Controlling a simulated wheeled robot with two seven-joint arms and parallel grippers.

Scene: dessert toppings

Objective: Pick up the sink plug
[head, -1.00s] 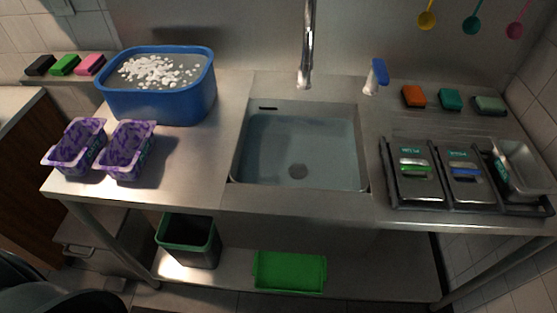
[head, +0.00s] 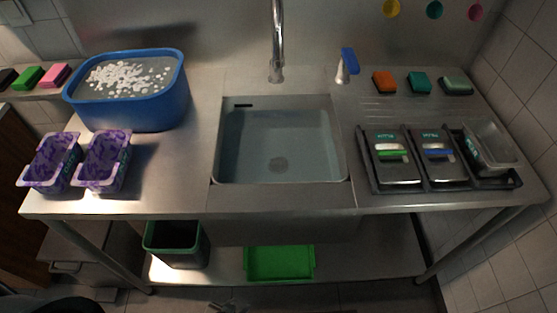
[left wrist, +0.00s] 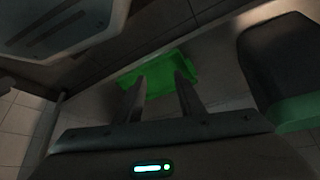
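The steel sink (head: 222,150) is set in the counter and looks filled with water. My left gripper (head: 228,307) shows small and dark at the bottom edge of the head view, low in front of the counter and well away from the sink. In the left wrist view its two fingers (left wrist: 158,92) are apart with nothing between them. My right gripper is not in view.
A blue tub (head: 130,112) with white bits and two purple containers (head: 103,160) stand left of the sink. The tap (head: 277,40) overhangs the sink. A green tray (head: 280,262) lies below.

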